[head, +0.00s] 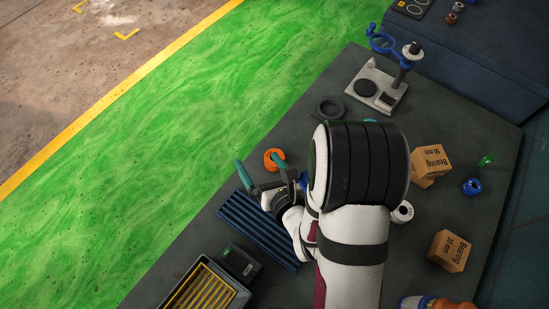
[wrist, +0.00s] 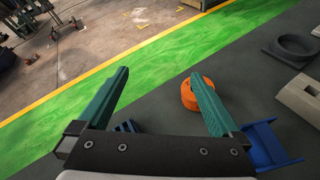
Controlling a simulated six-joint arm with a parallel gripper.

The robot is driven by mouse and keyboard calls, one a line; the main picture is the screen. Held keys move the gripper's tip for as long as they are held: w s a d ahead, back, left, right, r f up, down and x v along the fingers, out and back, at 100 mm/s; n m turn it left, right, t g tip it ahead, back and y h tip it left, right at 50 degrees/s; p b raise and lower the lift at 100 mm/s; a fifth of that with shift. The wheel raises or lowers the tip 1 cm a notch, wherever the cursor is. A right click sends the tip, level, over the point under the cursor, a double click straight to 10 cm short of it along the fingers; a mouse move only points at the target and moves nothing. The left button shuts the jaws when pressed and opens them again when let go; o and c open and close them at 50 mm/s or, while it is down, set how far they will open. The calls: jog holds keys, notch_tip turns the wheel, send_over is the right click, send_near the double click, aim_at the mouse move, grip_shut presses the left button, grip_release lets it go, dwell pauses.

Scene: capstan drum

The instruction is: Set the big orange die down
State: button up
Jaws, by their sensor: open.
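In the wrist view nothing is clasped between the fingers of my gripper (wrist: 158,76). I cannot tell whether the right finger touches the die.
A blue ribbed rack (head: 250,222) lies close below my gripper. A dark ring (head: 330,108) and a grey stand (head: 374,88) are farther back. Cardboard bearing boxes (head: 431,160) are at the right. A bin with yellow slats (head: 205,288) is at lower left. The table edge borders green floor.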

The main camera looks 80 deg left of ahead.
notch_tip(320, 180, up, 3)
jog(key=s+n+g+h, duration=0.1)
jog(key=n+g+h, duration=0.1)
jog(key=g, duration=0.1)
jog(key=n+t+h, duration=0.3)
jog(key=n+h, duration=0.2)
send_near(269, 164)
jog(key=x, duration=0.3)
jog(key=w+a+x, duration=0.1)
jog(key=x, duration=0.6)
jog(key=shift+w+a+f, duration=0.1)
jog(key=shift+w+a, duration=0.2)
jog(key=shift+a, duration=0.05)
grip_shut()
